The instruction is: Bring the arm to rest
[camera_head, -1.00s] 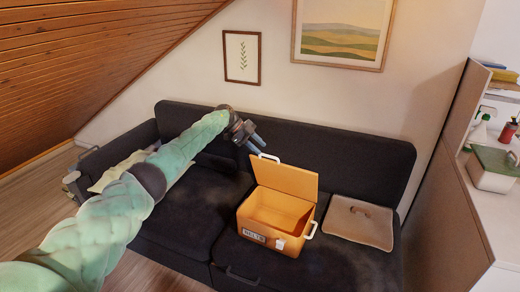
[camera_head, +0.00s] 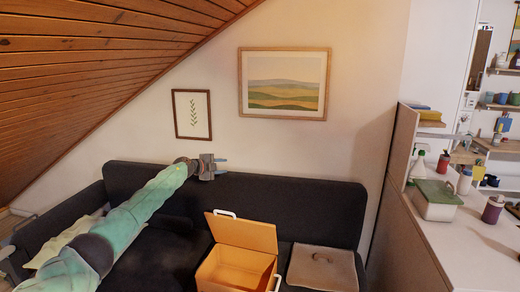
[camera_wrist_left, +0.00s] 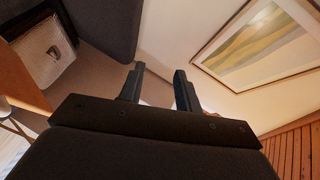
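My left arm reaches in from the left in a green sleeve. Its gripper (camera_head: 221,166) is in front of the sofa's backrest, to the left of and above the open orange box. In the left wrist view its two dark fingers (camera_wrist_left: 158,88) stand apart with nothing between them. My right gripper is not in view.
An orange box (camera_head: 236,268) with its lid up stands on the dark sofa (camera_head: 325,205). Framed pictures hang on the wall. A counter (camera_head: 440,230) at right holds a green-lidded container (camera_head: 436,200) and bottles.

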